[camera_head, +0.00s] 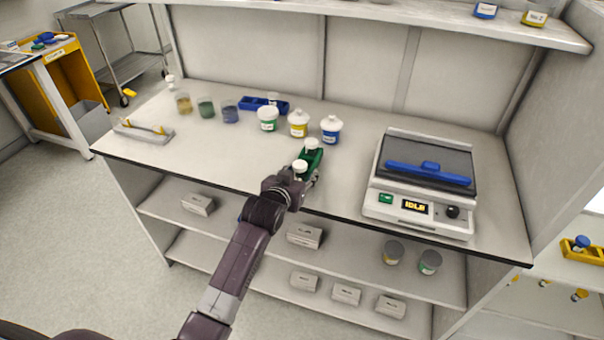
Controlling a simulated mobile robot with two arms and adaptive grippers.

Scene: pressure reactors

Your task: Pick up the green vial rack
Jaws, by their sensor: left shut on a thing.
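The green vial rack (315,160) is near the front edge of the white bench, left of the heating device. It holds white-capped vials (311,144). My left gripper (298,178) reaches in from the front and is shut on the near end of the rack. The gripper partly hides that end, and I cannot tell whether the rack touches the bench top. My right gripper does not show.
A device with a blue rack and an IDLE display (418,207) stands at the right. White-capped jars (299,124), a blue rack (262,105) and small beakers (206,108) stand behind. A grey tray (143,132) lies at the left. The bench's front left is clear.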

